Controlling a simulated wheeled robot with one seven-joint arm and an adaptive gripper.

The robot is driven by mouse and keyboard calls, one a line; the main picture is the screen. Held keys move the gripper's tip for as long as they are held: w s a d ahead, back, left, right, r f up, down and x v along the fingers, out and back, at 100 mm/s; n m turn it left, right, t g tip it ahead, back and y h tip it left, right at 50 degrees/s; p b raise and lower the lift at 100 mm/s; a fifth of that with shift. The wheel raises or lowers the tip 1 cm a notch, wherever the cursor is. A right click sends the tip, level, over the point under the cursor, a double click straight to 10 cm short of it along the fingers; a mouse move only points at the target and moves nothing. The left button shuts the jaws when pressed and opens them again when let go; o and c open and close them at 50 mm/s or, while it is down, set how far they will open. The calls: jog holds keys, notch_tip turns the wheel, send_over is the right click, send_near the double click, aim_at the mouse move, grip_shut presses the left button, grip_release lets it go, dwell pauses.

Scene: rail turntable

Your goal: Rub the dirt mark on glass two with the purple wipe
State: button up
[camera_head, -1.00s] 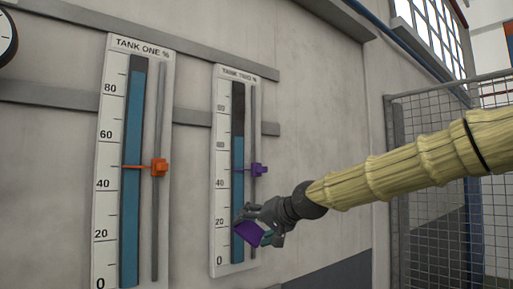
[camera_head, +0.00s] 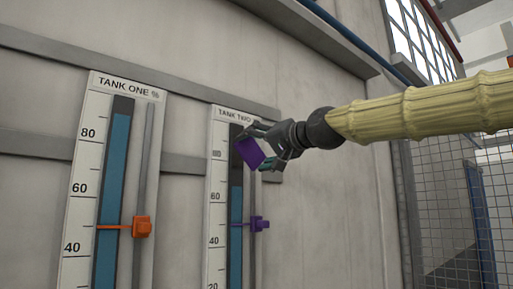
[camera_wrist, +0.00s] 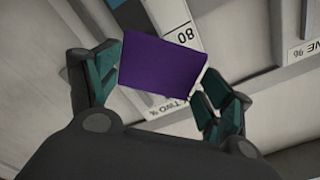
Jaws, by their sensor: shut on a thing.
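Glass two is the blue-filled tube (camera_head: 235,215) of the gauge labelled TANK TWO, on the wall. Its upper part is dark and partly covered by my gripper and the wipe. I cannot make out a dirt mark on it. My gripper (camera_head: 262,148) is shut on the purple wipe (camera_head: 250,153), near the top of glass two, around the 80 level. In the wrist view the wipe (camera_wrist: 160,65) is a flat purple piece between the teal-padded fingers, covering part of the gauge behind. I cannot tell whether the wipe touches the glass.
A purple slider (camera_head: 260,224) is on the rail right of glass two, below my gripper. The TANK ONE gauge (camera_head: 83,185) with an orange slider (camera_head: 142,227) stands to the left. Grey wall rails (camera_head: 180,90) run behind. A mesh fence (camera_head: 455,205) is at the right.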

aim_at(234, 155)
jog(key=shift+w+a+r, duration=0.15)
jog(key=shift+r, duration=0.1)
jog(key=shift+p+x, duration=1.05)
jog(key=shift+x, duration=0.85)
jog(key=shift+p+x, duration=0.3)
jog(key=shift+x, duration=0.5)
jog(key=shift+x, duration=1.25)
jog(key=shift+f, duration=0.15)
jog(key=shift+w+d, duration=0.55)
jog(key=shift+d, duration=0.3)
jog(key=shift+w+d, duration=0.55)
jog(key=shift+d, duration=0.3)
